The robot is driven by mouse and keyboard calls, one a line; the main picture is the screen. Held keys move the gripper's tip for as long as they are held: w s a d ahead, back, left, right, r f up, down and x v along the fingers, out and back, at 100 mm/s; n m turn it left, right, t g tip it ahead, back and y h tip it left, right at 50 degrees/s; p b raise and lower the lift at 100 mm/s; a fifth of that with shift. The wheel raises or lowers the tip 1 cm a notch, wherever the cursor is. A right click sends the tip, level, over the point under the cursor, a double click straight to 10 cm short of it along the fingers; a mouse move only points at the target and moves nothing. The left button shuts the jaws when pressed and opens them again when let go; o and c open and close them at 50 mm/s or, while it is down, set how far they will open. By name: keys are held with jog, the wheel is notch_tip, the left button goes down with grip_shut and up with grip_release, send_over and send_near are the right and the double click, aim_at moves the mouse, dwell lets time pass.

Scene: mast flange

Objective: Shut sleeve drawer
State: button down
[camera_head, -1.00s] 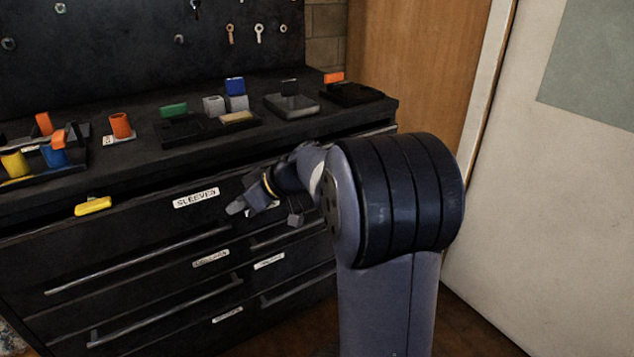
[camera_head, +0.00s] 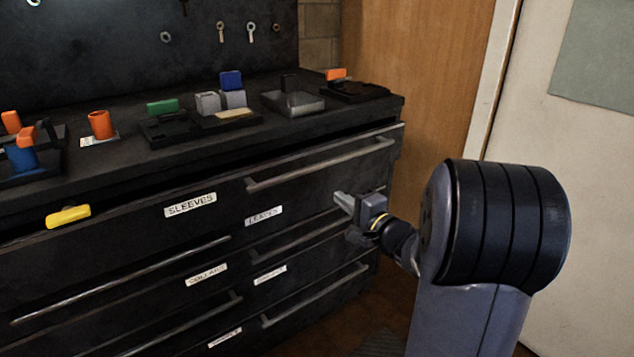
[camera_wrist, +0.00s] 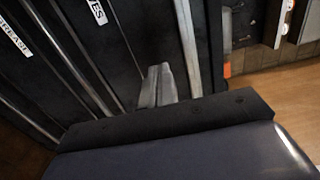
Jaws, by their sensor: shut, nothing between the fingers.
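The sleeve drawer (camera_head: 120,232) is the dark top-left drawer, with a white SLEEVES label (camera_head: 190,205) near its right end. A dark gap shows between its top edge and the worktop, so it looks partly out; how far is hard to tell. A yellow block (camera_head: 68,216) shows at its top edge. My gripper (camera_head: 343,202) is shut and empty. It is to the right of the sleeve drawer, by the right-hand drawer column, below the long top-right handle (camera_head: 320,165). In the wrist view my fingers (camera_wrist: 155,85) point at dark drawer fronts; contact cannot be told.
The worktop (camera_head: 130,170) holds an orange cup (camera_head: 101,124), a green block (camera_head: 163,107), a blue block (camera_head: 231,80) and trays. Other drawers with bar handles lie below, including one labelled LEAVES (camera_head: 264,216). A wooden panel (camera_head: 420,90) stands at the right; floor there is partly hidden.

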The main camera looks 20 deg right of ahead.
aim_at(307, 176)
jog(key=b+x, duration=0.1)
jog(key=x, duration=1)
jog(key=shift+w+a, duration=0.1)
jog(key=shift+w, duration=0.15)
jog(key=b+x, duration=0.1)
jog(key=x, duration=0.3)
jog(key=shift+f+b, duration=0.2)
jog(key=shift+b, duration=0.2)
jog(key=shift+w+a+r, duration=0.15)
jog(key=shift+w, duration=0.15)
jog(key=shift+r, duration=0.25)
